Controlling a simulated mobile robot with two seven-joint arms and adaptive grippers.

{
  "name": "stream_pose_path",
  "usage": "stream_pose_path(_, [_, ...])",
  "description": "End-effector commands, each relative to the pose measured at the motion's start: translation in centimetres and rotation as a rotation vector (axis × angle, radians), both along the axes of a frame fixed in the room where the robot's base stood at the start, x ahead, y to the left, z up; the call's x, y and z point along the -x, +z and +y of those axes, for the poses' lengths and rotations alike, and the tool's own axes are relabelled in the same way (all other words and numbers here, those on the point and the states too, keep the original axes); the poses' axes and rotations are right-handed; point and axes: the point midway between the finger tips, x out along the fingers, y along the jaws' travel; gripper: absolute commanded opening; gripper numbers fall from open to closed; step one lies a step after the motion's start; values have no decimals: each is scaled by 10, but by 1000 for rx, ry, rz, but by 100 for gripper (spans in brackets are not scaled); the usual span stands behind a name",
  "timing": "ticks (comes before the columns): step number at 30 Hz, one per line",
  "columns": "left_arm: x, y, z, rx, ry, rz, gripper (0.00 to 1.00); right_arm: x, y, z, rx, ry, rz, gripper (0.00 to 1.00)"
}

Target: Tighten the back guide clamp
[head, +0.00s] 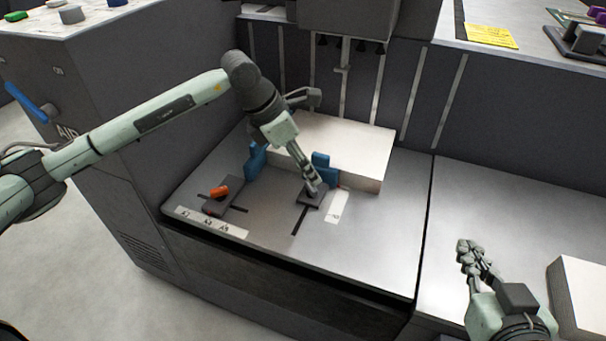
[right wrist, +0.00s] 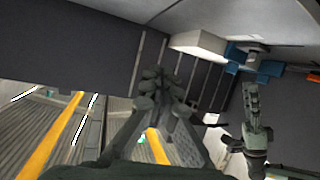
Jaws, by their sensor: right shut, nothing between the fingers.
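Two blue guides stand against the white paper stack (head: 345,150) in the feed tray: a left one (head: 256,160) and a right one (head: 321,160). An orange clamp lever (head: 219,191) sits on a dark base in front of the left guide. My left gripper (head: 317,187) reaches down over the dark clamp base (head: 309,200) by the right guide and hides any lever there; I cannot tell whether its fingers hold something. I cannot tell which clamp is the back one. My right gripper (head: 472,250) is shut and empty, above the right-hand surface; it also shows in the right wrist view (right wrist: 160,76).
A white label strip (head: 205,222) lies along the tray front, and another label (head: 337,207) is beside the right clamp. Another white stack (head: 580,300) is at the far right. The grey surface between the tray and that stack is mostly clear. The machine wall rises behind.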

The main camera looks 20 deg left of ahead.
Motion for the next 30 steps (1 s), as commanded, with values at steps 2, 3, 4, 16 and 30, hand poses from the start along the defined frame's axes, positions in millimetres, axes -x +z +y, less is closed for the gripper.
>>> stream_pose_path(2, [-2,-3,12,-51,5,-1,56,0,4,2,-7,3,-15,0])
stream_pose_path(3, [-2,-5,15,-63,6,0,56,0,6,3,-9,4,-21,0])
stream_pose_path(4, [-3,-8,14,-66,7,1,56,0,7,3,-11,5,-26,0])
stream_pose_path(16, [-18,-62,-4,-61,6,1,56,-4,27,16,-53,28,-123,0])
stream_pose_path(30, [-21,-73,-7,-60,5,0,51,-5,34,19,-65,33,-149,0])
